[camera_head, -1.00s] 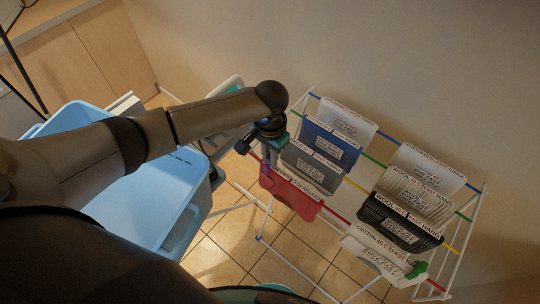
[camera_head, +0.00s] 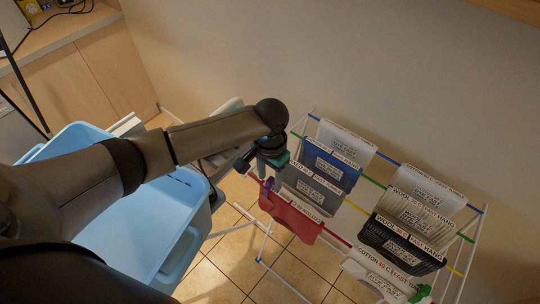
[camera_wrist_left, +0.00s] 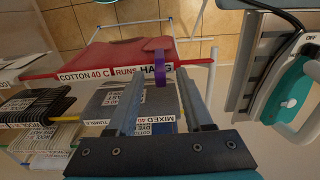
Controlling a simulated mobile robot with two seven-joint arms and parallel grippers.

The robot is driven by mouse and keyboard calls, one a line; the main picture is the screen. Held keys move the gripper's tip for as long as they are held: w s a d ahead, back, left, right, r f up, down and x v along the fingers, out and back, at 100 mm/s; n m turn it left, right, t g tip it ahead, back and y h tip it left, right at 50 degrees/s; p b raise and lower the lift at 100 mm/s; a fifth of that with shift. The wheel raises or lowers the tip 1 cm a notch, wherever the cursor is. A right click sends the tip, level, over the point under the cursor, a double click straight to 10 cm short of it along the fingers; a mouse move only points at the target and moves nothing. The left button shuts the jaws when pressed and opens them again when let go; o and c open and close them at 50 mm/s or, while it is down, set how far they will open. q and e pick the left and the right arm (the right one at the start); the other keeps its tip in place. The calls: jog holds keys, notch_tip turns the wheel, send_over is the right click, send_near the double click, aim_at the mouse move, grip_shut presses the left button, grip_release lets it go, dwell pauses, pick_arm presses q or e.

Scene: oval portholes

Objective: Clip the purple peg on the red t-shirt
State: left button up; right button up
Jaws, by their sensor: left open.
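The red t-shirt (camera_head: 292,214) hangs at the left front of the drying rack, and also shows in the left wrist view (camera_wrist_left: 98,58). The purple peg (camera_wrist_left: 160,66) sits upright on the shirt's labelled edge in the wrist view, straddling it near the right end. It shows small at the shirt's upper left corner in the head view (camera_head: 268,185). My left gripper (camera_head: 258,172) is open just above that corner. In the wrist view its two fingers stand apart on either side of the peg, with visible gaps. My right gripper is not in view.
The white drying rack (camera_head: 478,222) carries several other garments, including a blue one (camera_head: 331,168) and a grey one (camera_head: 315,190) close to my gripper. A light blue basket (camera_head: 150,222) stands left, under my arm. An iron (camera_wrist_left: 290,95) shows at right in the wrist view.

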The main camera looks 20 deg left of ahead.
aim_at(270, 179)
pick_arm(q)
notch_tip(270, 179, up, 14)
jog(key=shift+f+p, duration=0.2)
jog(key=shift+p, duration=0.15)
